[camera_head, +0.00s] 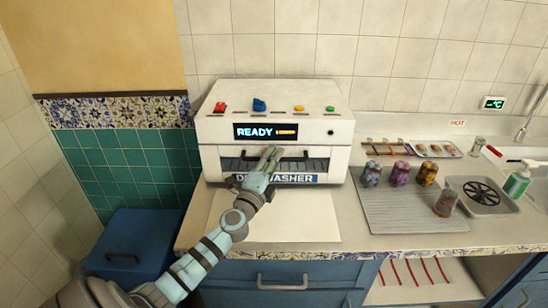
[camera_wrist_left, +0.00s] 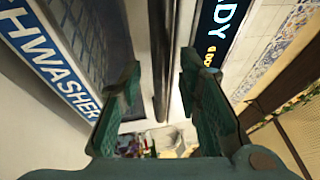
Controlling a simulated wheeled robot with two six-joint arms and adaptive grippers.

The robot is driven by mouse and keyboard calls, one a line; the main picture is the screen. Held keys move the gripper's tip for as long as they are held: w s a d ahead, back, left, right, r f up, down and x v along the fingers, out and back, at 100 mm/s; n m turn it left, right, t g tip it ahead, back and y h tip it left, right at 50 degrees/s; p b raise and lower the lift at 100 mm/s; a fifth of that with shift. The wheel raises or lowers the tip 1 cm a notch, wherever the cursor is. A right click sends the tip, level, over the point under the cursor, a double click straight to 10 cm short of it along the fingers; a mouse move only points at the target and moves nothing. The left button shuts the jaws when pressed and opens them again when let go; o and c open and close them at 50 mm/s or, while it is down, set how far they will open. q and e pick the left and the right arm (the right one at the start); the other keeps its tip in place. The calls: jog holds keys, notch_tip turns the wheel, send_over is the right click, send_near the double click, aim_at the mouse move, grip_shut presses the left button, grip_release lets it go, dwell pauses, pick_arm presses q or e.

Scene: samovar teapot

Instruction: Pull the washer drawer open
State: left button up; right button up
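The white washer (camera_head: 330,110) stands on the counter against the tiled wall, its display reading "READY". Its drawer front (camera_head: 335,160) has a dark window strip, a dark bar handle (camera_head: 292,157) and a blue "DISHWASHER" label, partly covered by my gripper. The drawer looks closed. In the left wrist view my left gripper (camera_wrist_left: 160,75) is open, with a finger on each side of the dark handle bar (camera_wrist_left: 161,50); I see gaps beside the bar. My right gripper is not in view.
A white mat (camera_head: 275,222) lies on the counter before the washer. To the right are a ribbed drainboard (camera_head: 410,212) with several small patterned items, a sink strainer (camera_head: 483,193) and a green bottle (camera_head: 516,183). A blue bin (camera_head: 135,245) stands lower left.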

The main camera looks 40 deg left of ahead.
pick_arm(q)
jog(key=shift+w, duration=0.3)
jog(key=shift+a, duration=0.1)
jog(key=shift+c, duration=0.3)
grip_shut()
jog(key=shift+s, duration=0.1)
